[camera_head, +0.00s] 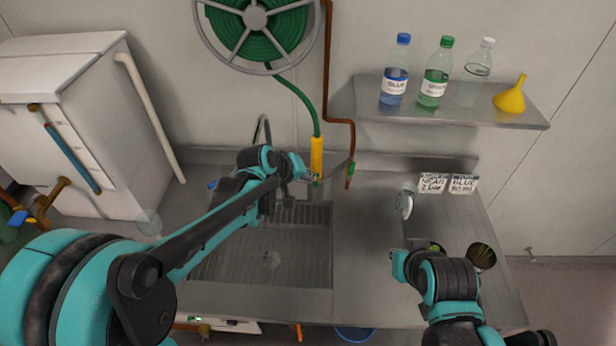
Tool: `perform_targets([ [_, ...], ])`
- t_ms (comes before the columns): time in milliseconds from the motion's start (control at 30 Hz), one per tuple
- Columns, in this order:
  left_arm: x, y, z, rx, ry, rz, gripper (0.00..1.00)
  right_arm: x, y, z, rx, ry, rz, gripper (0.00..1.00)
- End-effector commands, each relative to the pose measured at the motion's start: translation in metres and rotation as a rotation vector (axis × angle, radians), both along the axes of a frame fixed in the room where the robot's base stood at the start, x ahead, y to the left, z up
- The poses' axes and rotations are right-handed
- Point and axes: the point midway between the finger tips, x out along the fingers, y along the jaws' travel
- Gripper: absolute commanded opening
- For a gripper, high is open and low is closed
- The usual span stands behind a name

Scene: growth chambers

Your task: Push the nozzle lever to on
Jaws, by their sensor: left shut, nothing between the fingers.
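A yellow nozzle (317,157) hangs from the green hose (303,97) against the back wall, above the rear edge of the sink. My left arm reaches across the sink from the left. My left gripper (309,177) is shut and empty at the lower end of the nozzle; I cannot tell whether it touches it. The nozzle lever is too small or hidden here to make out its position. My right gripper (399,265) is over the right part of the counter, away from the nozzle; its fingers are not clear.
A hose reel (255,18) is on the wall. A shelf (450,107) holds blue, green and clear bottles and a yellow funnel (511,96). A copper pipe (326,75) runs down beside the nozzle.

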Motion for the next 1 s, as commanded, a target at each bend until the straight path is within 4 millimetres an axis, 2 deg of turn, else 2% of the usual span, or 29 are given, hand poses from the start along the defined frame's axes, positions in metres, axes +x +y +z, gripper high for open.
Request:
perform_targets([
  [567, -0.006, 0.0, -0.008, 0.0, -0.107, -0.002, 0.0, 0.0, 0.0, -0.016, 0.0, 0.0, 0.0, 0.0],
  [767, -0.01, 0.0, -0.017, 0.0, -0.212, -0.001, 0.0, 0.0, 0.0, -0.034, 0.0, 0.0, 0.0, 0.0],
  [1000, -0.016, 0.0, -0.032, -0.001, -0.417, 0.0, 0.0, 0.0, 0.0, -0.069, 0.0, 0.0, 0.0, 0.0],
])
